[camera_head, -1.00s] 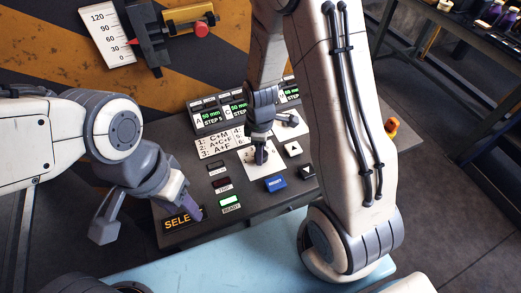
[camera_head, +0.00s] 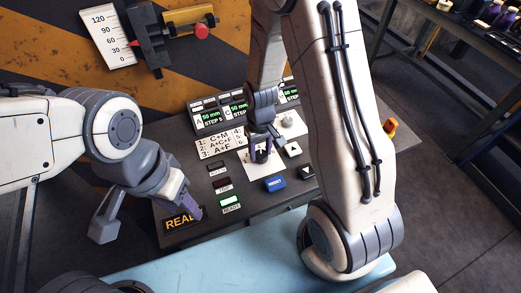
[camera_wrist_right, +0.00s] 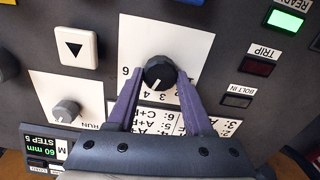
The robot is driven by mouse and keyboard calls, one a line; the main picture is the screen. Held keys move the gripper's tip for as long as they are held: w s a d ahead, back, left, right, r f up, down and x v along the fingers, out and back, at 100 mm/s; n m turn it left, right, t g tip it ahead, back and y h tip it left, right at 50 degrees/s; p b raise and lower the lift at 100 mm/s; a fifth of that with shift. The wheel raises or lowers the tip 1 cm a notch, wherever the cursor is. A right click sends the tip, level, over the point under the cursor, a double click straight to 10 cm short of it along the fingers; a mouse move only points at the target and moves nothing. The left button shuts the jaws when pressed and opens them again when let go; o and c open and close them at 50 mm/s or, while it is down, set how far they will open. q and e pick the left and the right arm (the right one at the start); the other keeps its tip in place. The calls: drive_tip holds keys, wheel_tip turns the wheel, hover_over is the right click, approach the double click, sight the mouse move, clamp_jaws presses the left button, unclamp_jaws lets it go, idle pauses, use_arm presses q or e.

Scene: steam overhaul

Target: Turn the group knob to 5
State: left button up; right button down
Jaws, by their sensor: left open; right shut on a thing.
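The group knob (camera_wrist_right: 159,73) is black and round, on a white numbered plate (camera_wrist_right: 190,45) in the right wrist view. Its white pointer line points down and slightly left in that view, near the 4; the exact number is hard to tell. My right gripper (camera_wrist_right: 161,76) has its purple fingers on both sides of the knob, shut on it. In the head view the right gripper (camera_head: 261,152) hides most of the knob above the plate (camera_head: 251,165). My left gripper (camera_head: 190,207) is open and empty over the panel's front left, beside the amber display (camera_head: 176,222) reading "READ".
A grey knob marked RUN (camera_wrist_right: 66,111) and a white arrow button (camera_wrist_right: 76,48) sit beside the plate. The READY lamp (camera_head: 230,203) is lit green; the TRIP lamp (camera_head: 222,184) is dark. A blue button (camera_head: 275,183) lies in front. Displays (camera_head: 209,115) stand behind.

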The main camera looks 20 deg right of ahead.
sight(261, 154)
drive_tip(key=shift+d+m, duration=0.1)
drive_tip(key=shift+m, duration=2.2)
drive_tip(key=shift+w+r, duration=0.1)
drive_tip(key=shift+c, duration=1.5)
unclamp_jaws()
wheel_tip(261, 154, up, 10)
drive_tip(key=shift+r+b, duration=0.2)
drive_tip(key=shift+b, duration=0.1)
